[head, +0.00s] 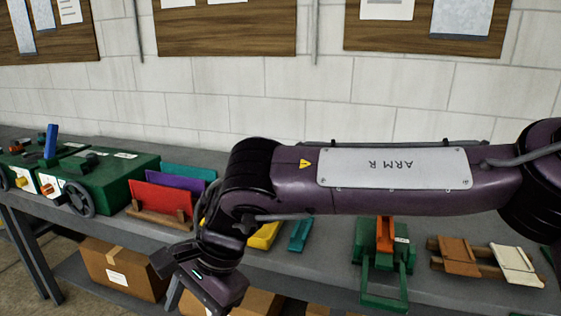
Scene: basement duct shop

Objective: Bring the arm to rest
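My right arm (420,192), purple and marked "ARM R", reaches in from the right edge across the front of the grey workbench (320,288). It bends down at a black elbow joint. My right gripper (205,285) hangs low at the bench's front edge, left of the picture's middle. Its fingers are dark and partly hidden by the wrist, so I cannot tell whether they are open or shut. I see nothing clearly held in it. My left arm and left gripper are not in view.
A green machine (105,185) with handwheels stands at left. Beside it, a wooden rack holds red (160,199), purple and teal sheets. A green-and-orange tool (383,270) and wooden pieces (460,255) stand right. Cardboard boxes (120,270) sit below.

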